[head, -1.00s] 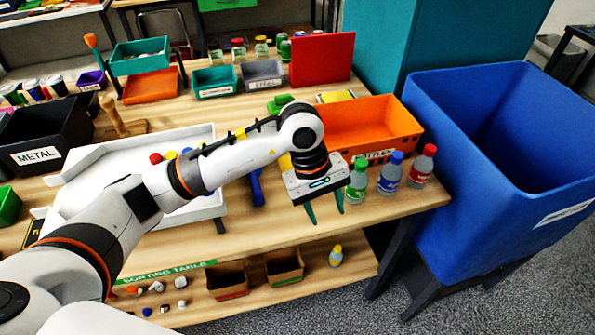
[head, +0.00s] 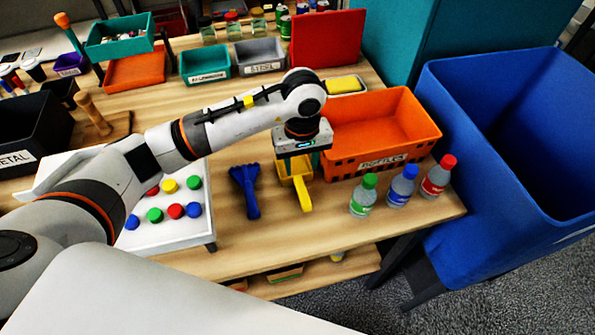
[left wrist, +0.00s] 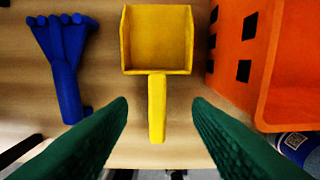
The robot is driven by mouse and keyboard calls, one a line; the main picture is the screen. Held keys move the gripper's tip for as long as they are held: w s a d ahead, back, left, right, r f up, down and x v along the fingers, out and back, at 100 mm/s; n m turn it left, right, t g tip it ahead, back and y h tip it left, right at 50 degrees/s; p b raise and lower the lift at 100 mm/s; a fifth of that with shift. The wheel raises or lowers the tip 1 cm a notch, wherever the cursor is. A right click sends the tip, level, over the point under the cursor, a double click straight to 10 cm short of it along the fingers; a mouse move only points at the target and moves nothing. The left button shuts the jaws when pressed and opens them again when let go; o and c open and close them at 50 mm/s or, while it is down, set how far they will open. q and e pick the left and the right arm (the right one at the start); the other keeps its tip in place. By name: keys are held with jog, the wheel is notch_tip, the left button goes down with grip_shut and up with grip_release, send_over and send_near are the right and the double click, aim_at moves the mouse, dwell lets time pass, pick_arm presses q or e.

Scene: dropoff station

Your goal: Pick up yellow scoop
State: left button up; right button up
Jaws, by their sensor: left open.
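The yellow scoop (head: 304,186) lies on the wooden table with its handle toward the front edge. My left gripper (head: 301,160) is above it and hides part of its pan in the head view. In the left wrist view the whole scoop (left wrist: 157,60) shows, pan at the top and handle pointing down. The two green fingers of the left gripper (left wrist: 160,120) are spread wide, one on each side of the handle's line, and touch nothing. My right gripper is not in view.
A blue rake-like tool (head: 245,190) lies left of the scoop. The orange bottles crate (head: 385,160) stands close on the right. Three capped bottles (head: 400,187) stand near the front edge. A white tray (head: 180,236) with colored caps is at left.

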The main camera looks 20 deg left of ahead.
aim_at(301, 184)
pick_arm(q)
jog(key=shift+s+d+f+p, duration=0.1)
jog(key=shift+s+f+p, duration=0.05)
jog(key=shift+f, duration=0.4)
jog(key=shift+s+f+p, duration=0.15)
jog(key=shift+f, duration=0.7)
jog(key=f, duration=0.1)
jog(key=f+p, duration=0.2)
jog(key=f, duration=0.1)
jog(key=shift+s, duration=0.25)
jog(key=shift+f, duration=0.6)
jog(key=shift+w+f, duration=0.1)
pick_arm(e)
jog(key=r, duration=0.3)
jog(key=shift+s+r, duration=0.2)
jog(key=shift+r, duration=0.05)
pick_arm(q)
grip_shut()
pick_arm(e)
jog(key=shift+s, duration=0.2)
